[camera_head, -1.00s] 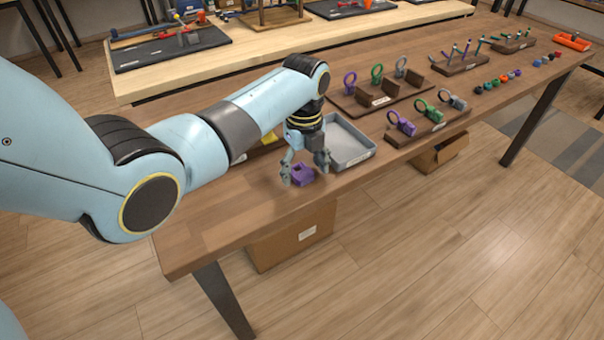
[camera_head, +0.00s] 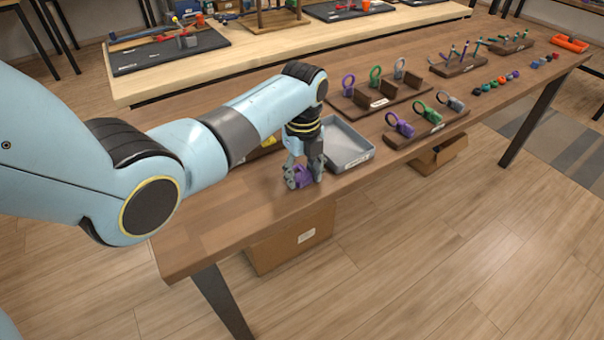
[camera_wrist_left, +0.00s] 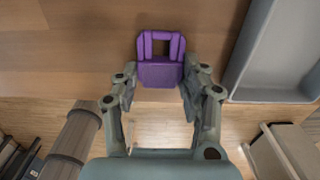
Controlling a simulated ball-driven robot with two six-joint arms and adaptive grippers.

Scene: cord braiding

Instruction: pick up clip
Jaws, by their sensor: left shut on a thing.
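The purple clip (camera_head: 304,176) lies on the wooden table near its front edge. In the left wrist view the clip (camera_wrist_left: 160,70) shows a solid body and a square loop at its far end. My left gripper (camera_head: 305,180) points down over the clip, with its fingers closed on the clip's two sides. In the left wrist view the gripper (camera_wrist_left: 160,92) has a fingertip on either side of the clip's body. The clip appears to be at table level. My right gripper is in neither view.
A grey tray (camera_head: 371,154) stands just right of the gripper. Wooden racks with coloured rings (camera_head: 440,128) stand further right. A yellow thing (camera_head: 269,141) is partly hidden behind my arm. Bare table (camera_head: 230,215) lies left of the clip.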

